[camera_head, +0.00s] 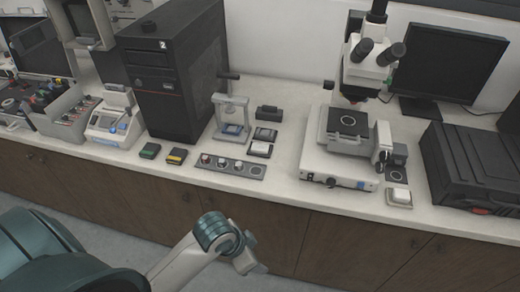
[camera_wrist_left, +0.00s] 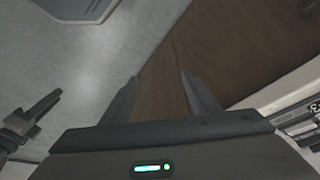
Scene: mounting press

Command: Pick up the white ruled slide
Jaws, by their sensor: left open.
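A small white flat piece (camera_head: 260,149) lies on the bench behind the strip of knobs, just in front of a dark flat piece; it may be the white ruled slide, but no ruling can be made out. My left gripper (camera_head: 245,257) hangs in front of the bench, below the edge of its top and well apart from the piece. In the left wrist view its two fingers (camera_wrist_left: 160,80) are apart with nothing between them, against the brown cabinet front. A dark part at that view's left edge looks like my right gripper (camera_wrist_left: 40,112); its jaws are unclear.
A small hand press (camera_head: 230,118) stands behind the knob strip (camera_head: 230,167). A microscope (camera_head: 340,150) stands to the right, with a white block (camera_head: 399,196) beside it. A black computer tower (camera_head: 170,70) is at the left, a black case (camera_head: 475,165) at the right.

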